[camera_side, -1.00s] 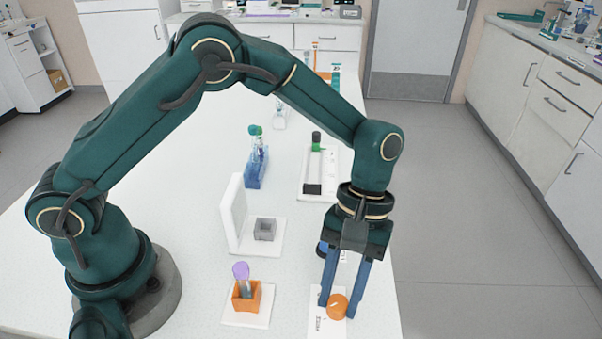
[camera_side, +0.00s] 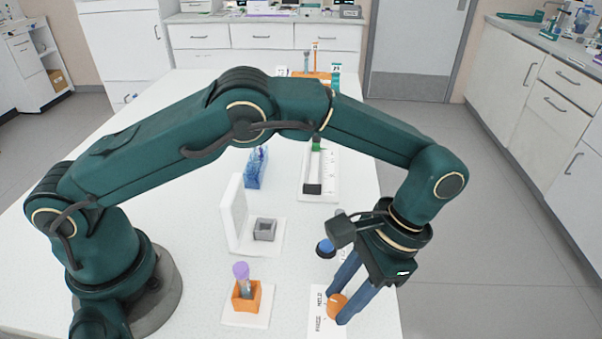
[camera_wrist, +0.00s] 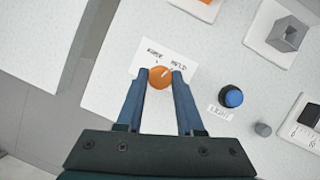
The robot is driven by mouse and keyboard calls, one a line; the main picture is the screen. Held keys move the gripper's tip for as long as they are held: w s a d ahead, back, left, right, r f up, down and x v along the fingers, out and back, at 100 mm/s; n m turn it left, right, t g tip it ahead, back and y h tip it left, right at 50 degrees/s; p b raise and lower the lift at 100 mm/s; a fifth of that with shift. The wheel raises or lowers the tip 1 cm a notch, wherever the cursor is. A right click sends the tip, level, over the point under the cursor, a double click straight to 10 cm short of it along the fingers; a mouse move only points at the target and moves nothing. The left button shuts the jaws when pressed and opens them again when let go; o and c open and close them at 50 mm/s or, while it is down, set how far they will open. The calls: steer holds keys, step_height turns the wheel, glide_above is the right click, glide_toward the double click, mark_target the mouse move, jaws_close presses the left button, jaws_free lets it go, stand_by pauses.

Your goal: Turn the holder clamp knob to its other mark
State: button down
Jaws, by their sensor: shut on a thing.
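The orange clamp knob (camera_side: 337,305) sits on a white card (camera_side: 321,325) marked FREE and HELD at the front of the bench. My gripper (camera_side: 335,307) is shut on the knob, one blue finger on each side. In the wrist view the knob (camera_wrist: 160,78) lies between the fingertips (camera_wrist: 160,75), and a short pale line on it points up and right, roughly towards the HELD word. The orange holder (camera_side: 246,297) stands left of the card with a purple-capped tube (camera_side: 241,272) upright in it.
A blue button (camera_side: 326,248) sits just behind the gripper; its LIGHT label (camera_wrist: 219,113) shows in the wrist view. A grey block (camera_side: 264,229) on a white stand is behind the holder. A blue rack (camera_side: 256,168) and a white slide track (camera_side: 328,180) stand farther back.

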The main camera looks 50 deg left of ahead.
mark_target(344, 302)
steer(key=shift+m+t+y, duration=0.4)
steer(key=shift+m+y, duration=0.1)
steer(key=shift+m, duration=1)
steer(key=c, duration=0.5)
jaws_free()
steer(key=shift+c, duration=0.2)
steer(key=shift+r, duration=0.1)
step_height(344, 302, up, 4)
steer(key=shift+d+r, duration=0.1)
steer(key=shift+r, duration=0.05)
steer(key=w+a+r, duration=0.2)
steer(key=a+r, duration=0.4)
steer(key=a, duration=0.5)
steer(key=shift+w+a+r, duration=0.2)
steer(key=shift+a+r, duration=0.05)
steer(key=shift+r, duration=0.05)
